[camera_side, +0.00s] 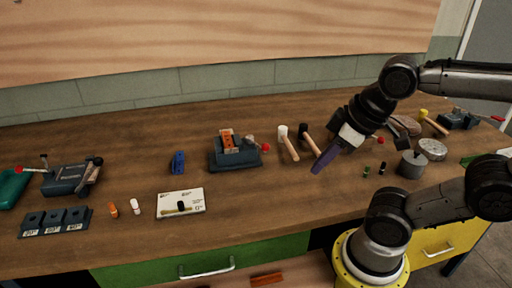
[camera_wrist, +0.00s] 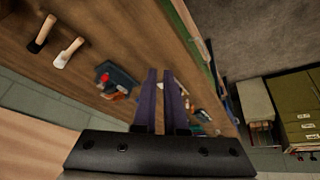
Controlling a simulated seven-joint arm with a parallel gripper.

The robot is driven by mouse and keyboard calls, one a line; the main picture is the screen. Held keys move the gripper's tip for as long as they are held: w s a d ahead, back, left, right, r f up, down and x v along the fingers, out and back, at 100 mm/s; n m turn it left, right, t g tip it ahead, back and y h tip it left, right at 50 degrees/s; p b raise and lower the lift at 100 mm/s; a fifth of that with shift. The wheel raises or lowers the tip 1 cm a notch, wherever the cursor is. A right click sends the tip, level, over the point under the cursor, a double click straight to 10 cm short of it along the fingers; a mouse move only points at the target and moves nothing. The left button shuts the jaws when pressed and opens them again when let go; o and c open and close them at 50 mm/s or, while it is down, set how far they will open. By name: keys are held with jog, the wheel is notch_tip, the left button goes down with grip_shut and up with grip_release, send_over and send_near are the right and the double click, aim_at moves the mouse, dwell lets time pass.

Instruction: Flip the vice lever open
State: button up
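A dark blue-grey vice (camera_side: 234,156) stands in the middle of the bench with an orange block (camera_side: 228,140) on top. A lever with a red knob (camera_side: 266,147) sticks out at its right side. In the wrist view the vice (camera_wrist: 122,78) lies left of my fingers, with its red knob (camera_wrist: 104,77) visible. My gripper (camera_side: 318,168) is right of the vice, above the bench, tilted down-left. Its two purple fingers (camera_wrist: 160,75) are apart with a narrow empty gap. It touches neither the vice nor the lever.
Two hammers, one white-headed (camera_side: 288,144) and one black-headed (camera_side: 309,141), lie between the vice and my gripper. A blue clamp-like part (camera_side: 178,163) stands left of the vice. Another lever device (camera_side: 68,178) is at far left.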

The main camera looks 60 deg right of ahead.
jog(key=d+r+n, duration=0.1)
jog(key=w+d+r+n+g+h, duration=0.1)
jog(key=shift+d+r, duration=0.15)
jog(key=shift+r, duration=0.25)
grip_shut()
jog(key=w+d+r+n+g+h, duration=0.25)
jog(key=w+n+g+h, duration=0.35)
jog(key=w, duration=0.7)
jog(key=w+a+f+n+g+h, duration=0.1)
jog(key=w+a+f+n+h, duration=0.2)
jog(key=w+f, duration=0.8)
notch_tip(320, 180, down, 2)
jog(key=a+n, duration=0.2)
jog(key=shift+w+a+f+n, duration=0.2)
jog(key=shift+w+a+n, duration=0.1)
jog(key=shift+a, duration=0.1)
